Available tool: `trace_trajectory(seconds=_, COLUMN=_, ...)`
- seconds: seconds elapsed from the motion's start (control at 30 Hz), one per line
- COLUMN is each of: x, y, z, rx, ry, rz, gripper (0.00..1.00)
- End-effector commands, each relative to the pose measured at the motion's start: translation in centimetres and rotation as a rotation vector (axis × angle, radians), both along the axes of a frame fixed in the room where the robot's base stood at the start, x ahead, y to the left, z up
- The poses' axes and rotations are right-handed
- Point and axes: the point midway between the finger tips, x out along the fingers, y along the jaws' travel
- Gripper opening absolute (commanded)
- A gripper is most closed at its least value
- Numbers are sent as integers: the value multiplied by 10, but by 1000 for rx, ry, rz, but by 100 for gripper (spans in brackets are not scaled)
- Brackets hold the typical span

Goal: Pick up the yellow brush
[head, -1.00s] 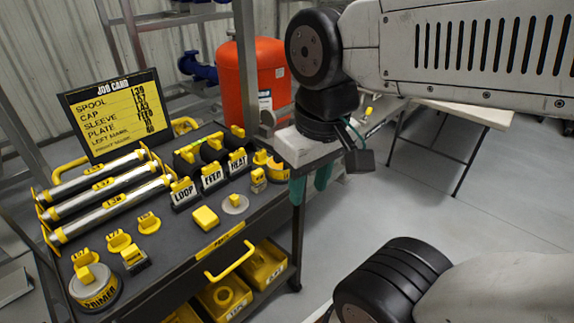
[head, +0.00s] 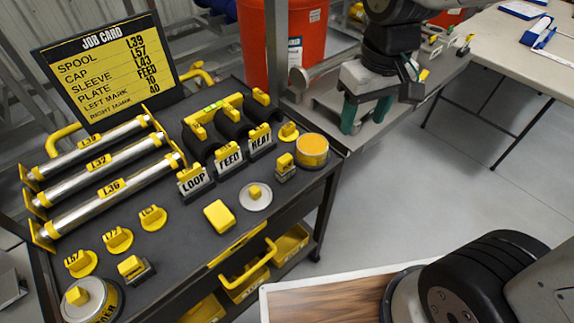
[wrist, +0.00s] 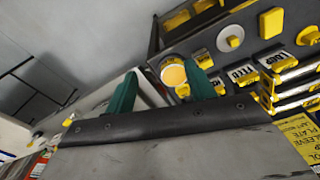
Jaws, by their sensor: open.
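No thing in view is plainly a brush. Small yellow-topped pieces with dark bases stand on the cart, one near the front left (head: 133,268) and one near the right end (head: 285,166); I cannot tell if either is the brush. A plain yellow block (head: 219,214) lies between them. My gripper (head: 366,114) is open, with teal fingers pointing down beyond the cart's right end, apart from these pieces. In the wrist view my gripper (wrist: 162,88) has nothing visible held between its fingers. An open yellow-topped can (wrist: 173,73) shows close to the right finger.
The dark cart top (head: 185,235) holds silver tubes (head: 110,187), labelled blocks (head: 229,157), a round can (head: 312,150) and a job card (head: 108,72). A red tank (head: 285,45) stands behind. A pale table (head: 510,50) is at right. Floor between is clear.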

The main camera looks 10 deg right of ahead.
Motion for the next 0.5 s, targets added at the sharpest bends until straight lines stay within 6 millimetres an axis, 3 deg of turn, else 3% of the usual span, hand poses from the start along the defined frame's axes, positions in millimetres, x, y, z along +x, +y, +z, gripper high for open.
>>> trace_trajectory(seconds=0.1, x=31, y=40, z=-36, rx=-8, ry=28, rz=103, gripper=55)
trace_trajectory(seconds=0.2, x=50, y=72, z=-65, rx=-13, ry=41, rz=177, gripper=55)
trace_trajectory(seconds=0.33, x=64, y=105, z=-99, rx=-18, ry=50, rz=250, gripper=55)
trace_trajectory(seconds=0.5, x=70, y=128, z=-124, rx=-22, ry=56, rz=301, gripper=55)
